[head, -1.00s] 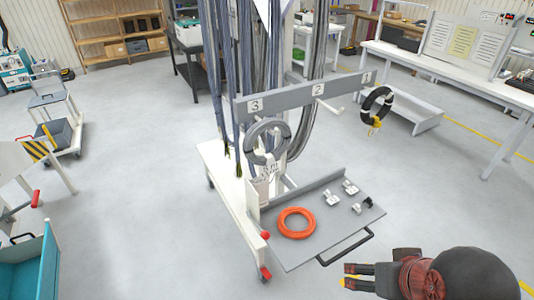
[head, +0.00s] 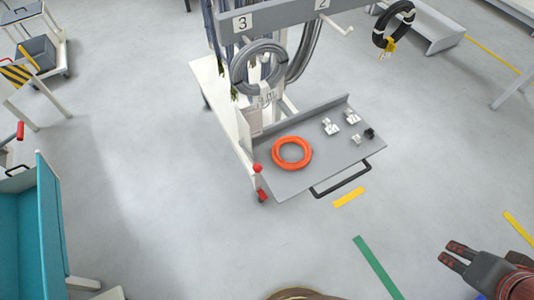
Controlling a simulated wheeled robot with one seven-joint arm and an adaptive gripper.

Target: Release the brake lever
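A white reel cart (head: 215,88) stands near the middle of the head view. At its front corner a red knob (head: 257,168) tops a short upright part, and a red pedal-like piece (head: 262,195) sits below it by the caster. Either could be the brake lever; I cannot tell which, nor its set position. My gripper (head: 452,251) is at the lower right, with its two dark red-marked fingers apart and nothing between them. It is over bare floor, well to the right of the red parts and touching nothing.
The cart's grey tray (head: 300,184) holds an orange ring (head: 292,153) and several small metal fittings; a black handle (head: 341,180) juts from its front. Coiled cables (head: 258,68) hang above. A teal-lined bin (head: 52,230) stands at left. Floor before the cart is clear.

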